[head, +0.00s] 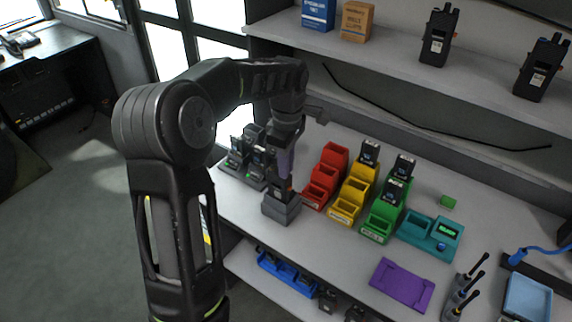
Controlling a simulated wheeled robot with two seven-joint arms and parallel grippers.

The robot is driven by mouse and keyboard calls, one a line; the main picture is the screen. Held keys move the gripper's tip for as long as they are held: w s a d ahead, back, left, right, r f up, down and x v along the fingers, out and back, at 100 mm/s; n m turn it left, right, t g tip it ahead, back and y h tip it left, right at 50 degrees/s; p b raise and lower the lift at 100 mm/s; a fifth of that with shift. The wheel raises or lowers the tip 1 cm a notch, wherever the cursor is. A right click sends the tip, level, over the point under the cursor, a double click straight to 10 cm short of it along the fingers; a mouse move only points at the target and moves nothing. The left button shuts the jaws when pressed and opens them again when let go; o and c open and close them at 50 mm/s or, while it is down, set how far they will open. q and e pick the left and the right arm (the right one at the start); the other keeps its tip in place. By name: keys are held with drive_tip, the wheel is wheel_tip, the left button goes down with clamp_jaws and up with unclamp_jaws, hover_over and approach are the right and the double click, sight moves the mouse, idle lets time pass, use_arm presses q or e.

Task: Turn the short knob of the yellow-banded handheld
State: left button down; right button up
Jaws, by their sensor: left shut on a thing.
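My left gripper (284,174) points down over a grey block-shaped stand (281,211) near the table's left front edge. A dark handheld (281,191) with a small orange mark stands upright in this stand, right under the fingers. The gripper is shut on the top of this handheld, where its knob is. The knob itself is hidden by the fingers, and I cannot make out a yellow band. My right gripper is not in view.
Several handhelds stand in a dark rack (243,170) left of the gripper. Red (326,176), yellow (350,201) and green (382,220) stepped bins, a teal tray (415,232) and a purple mat (402,285) lie to the right. A shelf (400,65) overhangs the back.

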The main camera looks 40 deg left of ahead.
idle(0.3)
use_arm(q)
drive_tip(key=m, duration=0.3)
drive_tip(key=c, duration=1.4)
unclamp_jaws()
drive_tip(key=shift+c, duration=0.2)
wheel_tip(320, 180, up, 8)
drive_tip(key=shift+w+f, duration=0.1)
drive_tip(key=shift+w, duration=0.05)
